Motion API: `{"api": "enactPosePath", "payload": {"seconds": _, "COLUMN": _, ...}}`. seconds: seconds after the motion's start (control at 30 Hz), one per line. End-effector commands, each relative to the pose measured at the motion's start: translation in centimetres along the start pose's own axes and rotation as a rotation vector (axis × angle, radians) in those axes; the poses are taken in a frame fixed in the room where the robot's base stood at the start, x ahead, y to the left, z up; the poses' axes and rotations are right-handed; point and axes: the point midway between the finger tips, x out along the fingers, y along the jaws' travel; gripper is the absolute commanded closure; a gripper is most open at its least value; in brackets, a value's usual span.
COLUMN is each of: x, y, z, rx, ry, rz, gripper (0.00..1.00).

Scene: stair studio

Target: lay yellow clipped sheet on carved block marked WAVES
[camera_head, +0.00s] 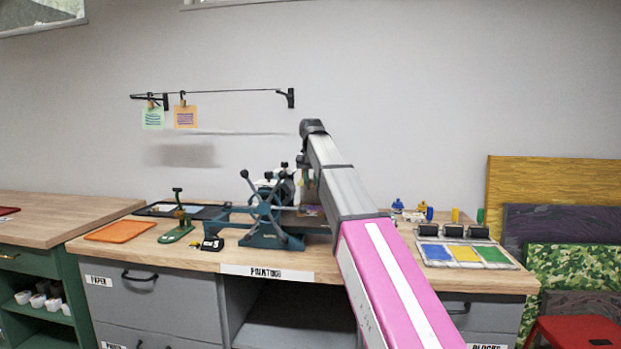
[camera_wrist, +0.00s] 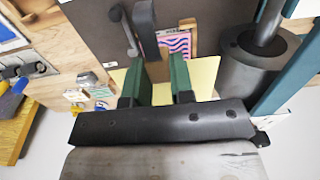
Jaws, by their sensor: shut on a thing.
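My gripper (camera_wrist: 156,88) has green fingers and is shut on the yellow clipped sheet (camera_wrist: 207,76). The sheet shows on both sides of the fingers in the wrist view; its clip is mostly hidden between them. A block with pink and blue wavy lines (camera_wrist: 176,43) lies just beyond the sheet, on the dark bed of the press. The sheet overlaps the block's near edge in this view; I cannot tell whether they touch. No WAVES lettering is readable. In the head view my arm reaches over the press (camera_head: 270,225), and the sheet is hard to make out there.
The press roller (camera_wrist: 258,55) stands close on the right in the wrist view. On the worktop are an orange tray (camera_head: 120,231), a green tool (camera_head: 177,232) and an ink tray with blue, yellow and green (camera_head: 465,254). Two prints hang on a wall line, including an orange one (camera_head: 185,117).

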Motion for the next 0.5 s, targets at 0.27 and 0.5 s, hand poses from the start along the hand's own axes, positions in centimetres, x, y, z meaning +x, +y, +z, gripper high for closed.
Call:
{"api": "enactPosePath", "payload": {"seconds": 0.27, "x": 1.2, "y": 0.0, "z": 0.1, "rx": 0.0, "ry": -0.001, "rz": 0.0, "gripper": 1.0}}
{"api": "enactPosePath", "payload": {"seconds": 0.5, "x": 2.8, "y": 0.0, "z": 0.1, "rx": 0.0, "ry": -0.001, "rz": 0.0, "gripper": 1.0}}
